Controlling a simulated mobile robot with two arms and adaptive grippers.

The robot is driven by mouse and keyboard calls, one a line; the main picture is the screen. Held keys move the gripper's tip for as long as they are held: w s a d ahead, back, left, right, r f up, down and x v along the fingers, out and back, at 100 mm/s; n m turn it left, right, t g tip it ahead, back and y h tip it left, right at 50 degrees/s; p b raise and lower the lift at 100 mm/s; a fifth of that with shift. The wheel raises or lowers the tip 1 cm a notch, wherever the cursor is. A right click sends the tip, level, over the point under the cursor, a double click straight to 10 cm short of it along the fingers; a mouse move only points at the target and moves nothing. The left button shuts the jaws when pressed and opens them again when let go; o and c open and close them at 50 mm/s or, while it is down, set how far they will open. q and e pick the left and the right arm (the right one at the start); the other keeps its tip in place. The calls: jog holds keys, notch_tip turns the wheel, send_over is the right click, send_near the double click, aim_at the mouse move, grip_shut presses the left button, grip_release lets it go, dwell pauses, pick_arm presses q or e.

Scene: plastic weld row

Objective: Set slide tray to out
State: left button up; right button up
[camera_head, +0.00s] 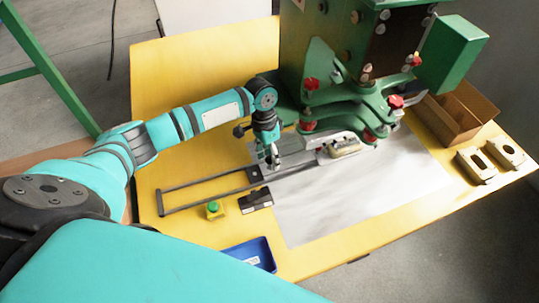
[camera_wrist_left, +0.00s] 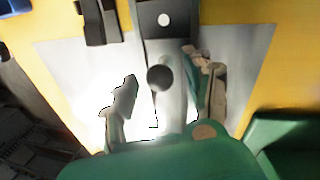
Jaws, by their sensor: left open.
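The slide tray (camera_head: 297,160) is a grey metal plate at the foot of the green press, in the head view. Its dark rail frame (camera_head: 205,183) reaches out to the left and looks empty there. My left gripper (camera_head: 273,162) points down over the tray's left end. In the left wrist view my left gripper (camera_wrist_left: 160,97) is open, with a finger on each side of a round dark knob (camera_wrist_left: 159,78) on the tray. I cannot tell whether the fingers touch the knob. Glare washes out the tray around it. My right gripper is not in view.
The green press (camera_head: 340,70) with red knobs stands behind the tray. A green button (camera_head: 213,209), a black block (camera_head: 255,200) and a blue bin (camera_head: 250,254) lie in front. A wooden box (camera_head: 455,112) and two metal parts (camera_head: 476,165) are at right. The yellow table's left back is clear.

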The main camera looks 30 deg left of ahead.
pick_arm(q)
jog(key=shift+c, duration=1.1)
grip_shut()
